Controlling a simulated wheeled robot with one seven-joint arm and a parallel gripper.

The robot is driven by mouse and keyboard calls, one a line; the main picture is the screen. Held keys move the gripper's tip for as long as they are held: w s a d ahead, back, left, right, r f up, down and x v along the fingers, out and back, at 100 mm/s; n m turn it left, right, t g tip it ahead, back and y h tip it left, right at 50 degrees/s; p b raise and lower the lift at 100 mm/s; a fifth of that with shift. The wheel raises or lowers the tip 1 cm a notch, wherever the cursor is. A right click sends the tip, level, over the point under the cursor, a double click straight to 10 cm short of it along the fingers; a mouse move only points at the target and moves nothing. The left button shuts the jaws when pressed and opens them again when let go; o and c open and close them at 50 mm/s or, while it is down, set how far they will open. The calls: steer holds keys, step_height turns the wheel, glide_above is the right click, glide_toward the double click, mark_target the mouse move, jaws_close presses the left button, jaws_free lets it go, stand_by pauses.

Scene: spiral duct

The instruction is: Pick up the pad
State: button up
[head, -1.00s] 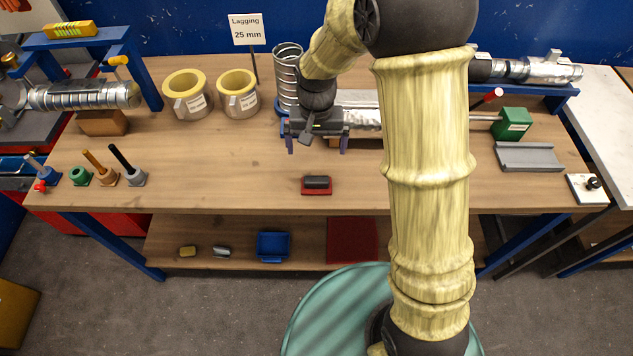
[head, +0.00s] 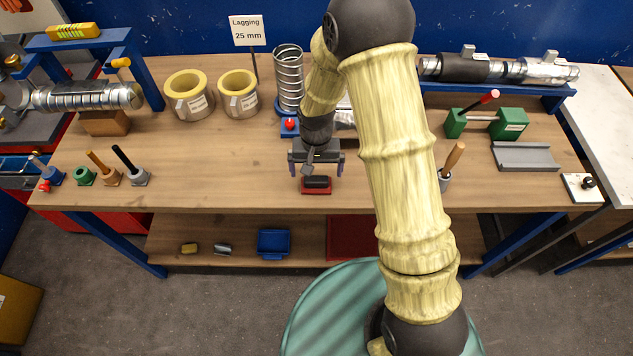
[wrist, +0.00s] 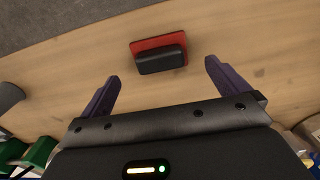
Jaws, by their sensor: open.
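The pad is a red slab with a black grip on top (head: 316,184). It lies on the workbench near the front edge. In the wrist view the pad (wrist: 158,54) is ahead of my fingertips, between their lines, and nothing touches it. My gripper (head: 317,168) is open and empty, with its two purple fingers apart. In the head view it hangs just behind and above the pad. In the wrist view my gripper (wrist: 164,76) has its fingers spread wider than the pad. The gap in height between fingers and pad is hard to tell.
Upright tools (head: 129,165) stand at the front left. A wooden-handled tool (head: 452,165) stands right of my arm. The bench around the pad is clear.

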mark_target(316, 179)
steer(key=shift+f+p, duration=1.1)
steer(key=shift+f, duration=1.5)
steer(key=shift+s, duration=0.15)
steer(key=c, duration=1)
